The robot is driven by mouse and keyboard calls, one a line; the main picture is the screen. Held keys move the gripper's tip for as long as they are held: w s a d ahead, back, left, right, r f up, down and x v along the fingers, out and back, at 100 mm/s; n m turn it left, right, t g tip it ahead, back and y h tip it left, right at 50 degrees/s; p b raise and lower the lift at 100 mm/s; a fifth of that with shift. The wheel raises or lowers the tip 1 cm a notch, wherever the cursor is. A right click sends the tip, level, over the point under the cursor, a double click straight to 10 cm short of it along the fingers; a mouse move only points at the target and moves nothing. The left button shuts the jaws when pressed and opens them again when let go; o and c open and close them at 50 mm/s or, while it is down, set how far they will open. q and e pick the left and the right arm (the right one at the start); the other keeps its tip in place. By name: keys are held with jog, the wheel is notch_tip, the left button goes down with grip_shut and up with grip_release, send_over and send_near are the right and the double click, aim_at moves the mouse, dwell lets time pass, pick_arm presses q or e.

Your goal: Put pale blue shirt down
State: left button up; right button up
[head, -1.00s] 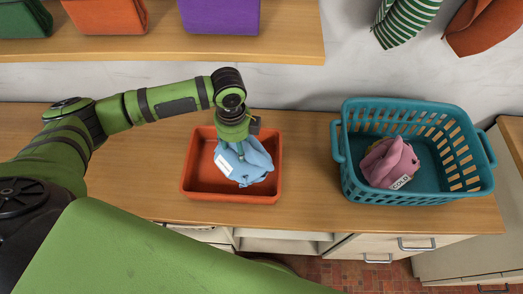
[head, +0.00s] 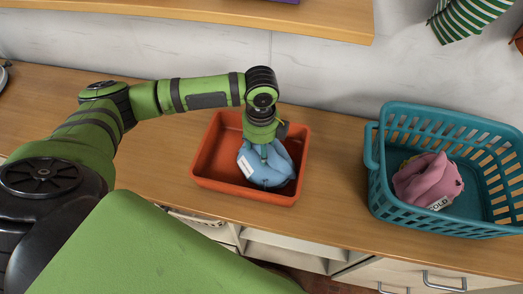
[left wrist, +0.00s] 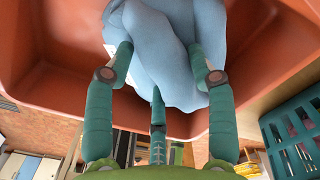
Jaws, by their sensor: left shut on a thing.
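The pale blue shirt (head: 262,166) is a crumpled bundle with a white label, inside the orange-red tub (head: 210,160) on the counter. It also shows in the left wrist view (left wrist: 165,45), between the teal fingers. My left gripper (head: 266,150) points down into the tub and is shut on the shirt. In the left wrist view the fingers of the left gripper (left wrist: 160,75) press around its sides. The tub's wall (left wrist: 270,50) stands close around it; I cannot tell whether the shirt's underside touches the tub floor. My right gripper is not in view.
A teal laundry basket (head: 384,197) stands to the right, holding a pink garment (head: 428,180) with a label reading "COLD". A wooden shelf (head: 300,18) is above at the back. A green striped cloth (head: 470,18) hangs at upper right. Bare counter lies left of the tub.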

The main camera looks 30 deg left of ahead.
pick_arm(q)
jog(key=o, duration=1.6)
jog(key=shift+w, duration=0.1)
jog(key=shift+r+b, duration=0.5)
jog(key=shift+r, duration=3.25)
